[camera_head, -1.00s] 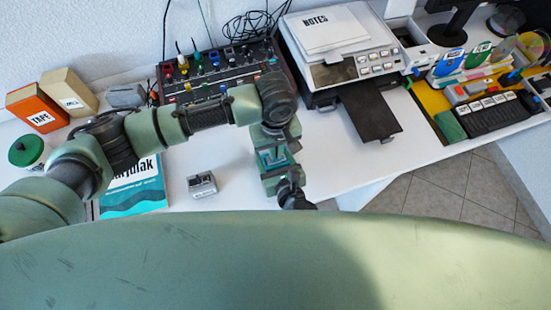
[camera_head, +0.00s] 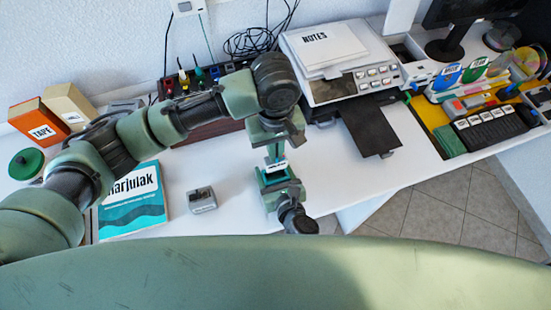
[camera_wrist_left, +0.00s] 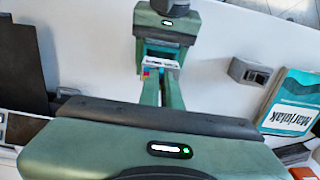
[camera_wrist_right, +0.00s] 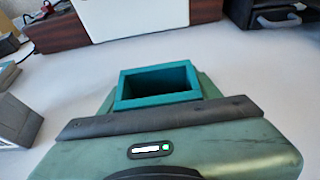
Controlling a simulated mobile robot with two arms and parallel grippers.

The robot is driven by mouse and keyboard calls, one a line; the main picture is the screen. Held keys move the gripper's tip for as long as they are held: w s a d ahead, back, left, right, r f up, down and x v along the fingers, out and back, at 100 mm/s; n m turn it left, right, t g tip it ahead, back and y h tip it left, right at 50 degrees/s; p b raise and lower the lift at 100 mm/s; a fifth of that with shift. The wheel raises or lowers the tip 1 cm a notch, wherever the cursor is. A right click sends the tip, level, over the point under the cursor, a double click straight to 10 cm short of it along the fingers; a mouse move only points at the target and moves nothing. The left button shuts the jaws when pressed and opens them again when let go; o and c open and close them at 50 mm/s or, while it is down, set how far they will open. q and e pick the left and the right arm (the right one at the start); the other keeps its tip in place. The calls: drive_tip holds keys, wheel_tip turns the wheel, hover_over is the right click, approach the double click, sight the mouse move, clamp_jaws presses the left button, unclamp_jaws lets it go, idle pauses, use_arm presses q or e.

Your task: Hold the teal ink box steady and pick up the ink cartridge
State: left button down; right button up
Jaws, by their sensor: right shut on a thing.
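The teal ink box (camera_wrist_right: 155,84) sits in my right gripper (camera_head: 279,189), which is shut on it. In the right wrist view its open top shows an empty inside. My left gripper (camera_head: 274,150) is above it, its two fingers close together (camera_wrist_left: 160,92) on the ink cartridge (camera_head: 274,167). The cartridge shows a pale face and small colored marks in the left wrist view (camera_wrist_left: 161,63). It appears clear of the box, just above the opening. The fingertips' contact with the cartridge is partly hidden.
A small grey device (camera_head: 201,200) and a teal book (camera_head: 132,203) lie left of the grippers. A printer (camera_head: 345,75) with a dark tray (camera_head: 370,127) stands to the right. The mixer (camera_head: 185,130) is behind my left arm. White desk lies clear between.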

idle(0.3)
drive_tip(key=o, duration=1.4)
drive_tip(key=shift+o, duration=0.2)
drive_tip(key=v, duration=1.2)
